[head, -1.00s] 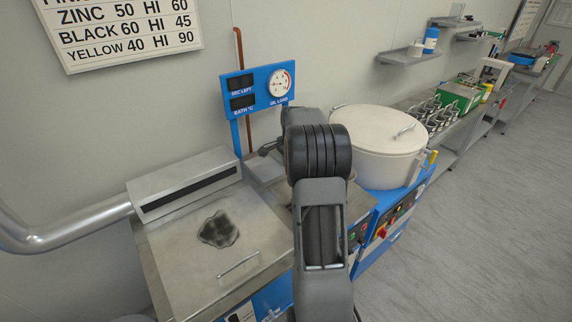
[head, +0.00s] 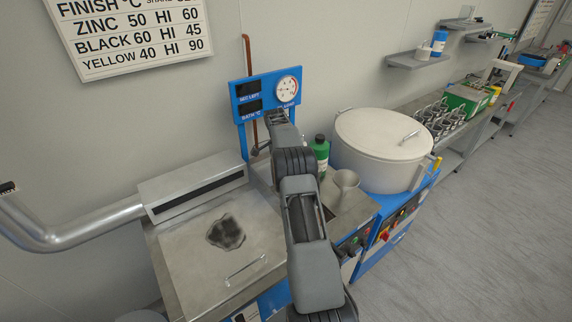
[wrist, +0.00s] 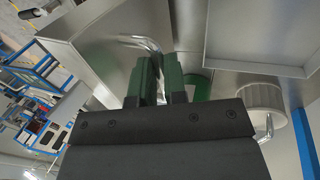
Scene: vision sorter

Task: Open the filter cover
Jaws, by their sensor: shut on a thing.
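My gripper (wrist: 161,72) shows its two green fingers in the wrist view, shut on a bent metal handle (wrist: 143,42). The handle runs in between the fingertips. It stands over a bare grey metal surface (wrist: 98,42), which looks like the cover, though its full outline is out of view. In the head view my arm reaches to the back of the bench below the blue gauge panel (head: 267,92), and hides most of the gripper and handle. A flat steel lid (head: 205,265) with a dark stain and a wire handle lies closed at the left.
A green bottle (head: 320,158) and a metal jug (head: 345,187) stand just right of my arm. A large pale drum with a lid (head: 385,135) is beyond them. A thick pipe (head: 85,228) is at far left. The floor on the right is clear.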

